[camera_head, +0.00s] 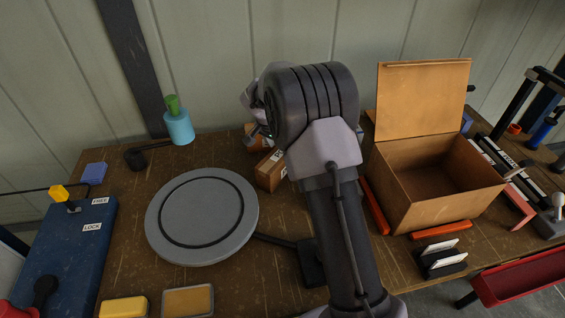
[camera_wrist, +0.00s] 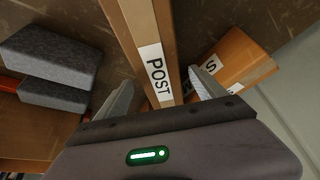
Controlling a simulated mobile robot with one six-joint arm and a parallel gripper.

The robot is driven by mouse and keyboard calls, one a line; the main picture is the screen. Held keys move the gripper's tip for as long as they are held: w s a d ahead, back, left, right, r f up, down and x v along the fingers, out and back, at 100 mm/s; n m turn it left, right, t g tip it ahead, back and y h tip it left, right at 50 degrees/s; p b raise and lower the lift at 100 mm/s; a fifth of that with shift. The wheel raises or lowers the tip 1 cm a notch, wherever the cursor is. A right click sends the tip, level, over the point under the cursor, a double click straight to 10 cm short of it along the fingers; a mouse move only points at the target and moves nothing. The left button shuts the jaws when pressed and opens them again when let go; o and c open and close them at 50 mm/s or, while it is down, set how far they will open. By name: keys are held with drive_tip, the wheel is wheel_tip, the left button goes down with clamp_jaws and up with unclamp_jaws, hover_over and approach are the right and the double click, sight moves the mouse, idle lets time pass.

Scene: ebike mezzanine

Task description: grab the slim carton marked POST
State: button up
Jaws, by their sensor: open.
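The slim carton marked POST (camera_wrist: 153,50) is light brown with a white label. In the wrist view it runs from the top edge down between my fingers. My gripper (camera_wrist: 163,88) is open, with one finger on each side of the carton's labelled end and visible gaps between. The depth of the fingers beside it is hard to tell. In the head view, what appears to be the same carton (camera_head: 268,173) lies on the bench beside my arm, its right end hidden. My gripper is mostly hidden behind my wrist there.
An orange-brown carton (camera_wrist: 235,58) with a label ending in S lies close to the right finger. Dark grey blocks (camera_wrist: 52,58) are at left. An open lidded box (camera_head: 405,208) stands right of my arm, a round grey turntable (camera_head: 200,216) left. The wall is behind.

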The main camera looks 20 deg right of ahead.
drive_tip(key=x, duration=0.1)
drive_tip(key=b+x, duration=0.1)
drive_tip(key=x, duration=0.2)
drive_tip(key=shift+s+a+f, duration=0.1)
drive_tip(key=shift+a+f, duration=0.05)
drive_tip(key=shift+f, duration=0.35)
drive_tip(key=shift+r, duration=0.1)
drive_tip(key=c, duration=0.4)
clamp_jaws()
